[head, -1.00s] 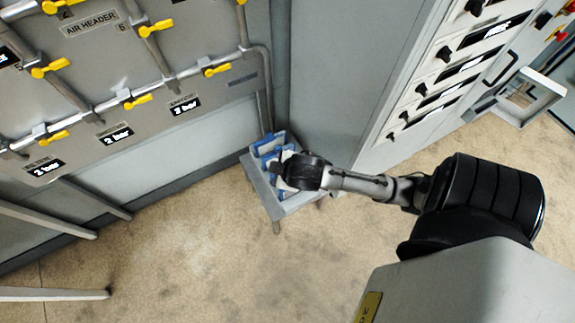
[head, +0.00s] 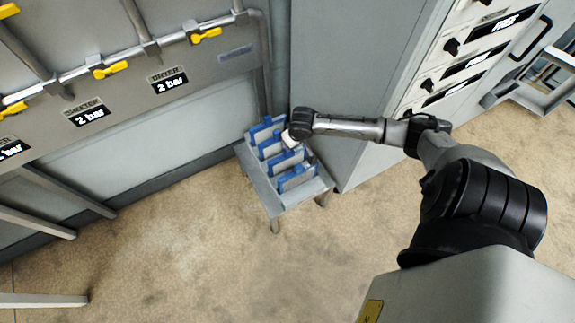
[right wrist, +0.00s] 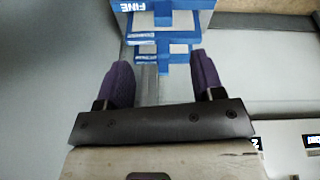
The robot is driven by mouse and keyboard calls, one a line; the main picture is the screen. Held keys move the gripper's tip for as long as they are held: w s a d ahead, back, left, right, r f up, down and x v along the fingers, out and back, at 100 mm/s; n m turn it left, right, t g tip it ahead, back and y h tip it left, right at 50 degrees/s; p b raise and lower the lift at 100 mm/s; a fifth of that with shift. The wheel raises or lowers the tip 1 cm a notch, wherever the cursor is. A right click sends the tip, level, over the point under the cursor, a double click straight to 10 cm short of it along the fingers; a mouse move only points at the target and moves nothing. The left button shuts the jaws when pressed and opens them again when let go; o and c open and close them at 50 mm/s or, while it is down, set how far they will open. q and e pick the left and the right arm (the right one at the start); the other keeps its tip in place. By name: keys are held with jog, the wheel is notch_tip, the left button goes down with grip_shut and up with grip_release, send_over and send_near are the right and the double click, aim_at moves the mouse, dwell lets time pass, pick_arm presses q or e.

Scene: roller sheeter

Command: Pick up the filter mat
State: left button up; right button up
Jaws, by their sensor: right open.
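Several filter mats with blue frames and pale faces stand in a row in a grey rack (head: 262,183) at the foot of the wall. The front mat (head: 297,177) shows clearly in the head view. In the right wrist view, a mat labelled FINE (right wrist: 165,18) stands at the top, with more blue frames below it. My right gripper (right wrist: 161,62) is open and empty, its two dark purple fingers spread towards the mats. In the head view, the right gripper (head: 290,139) is above the rack's back part and partly hides the mats there. My left gripper is out of view.
A grey cabinet (head: 345,80) stands right behind the rack. A wall panel with pipes and yellow valves (head: 110,70) is at the left. Control panels with knobs (head: 460,60) are at the right. The floor (head: 190,240) before the rack is clear.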

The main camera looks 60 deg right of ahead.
jog(key=shift+m, duration=0.9)
jog(key=b+x, duration=0.3)
jog(key=x, duration=0.1)
jog(key=b+x, duration=0.3)
jog(key=x, duration=0.2)
jog(key=w+b+x, duration=0.1)
jog(key=b+x, duration=0.1)
jog(key=x, duration=0.2)
jog(key=shift+f+b, duration=0.3)
jog(key=shift+b, duration=0.1)
jog(key=shift+d, duration=0.1)
grip_shut()
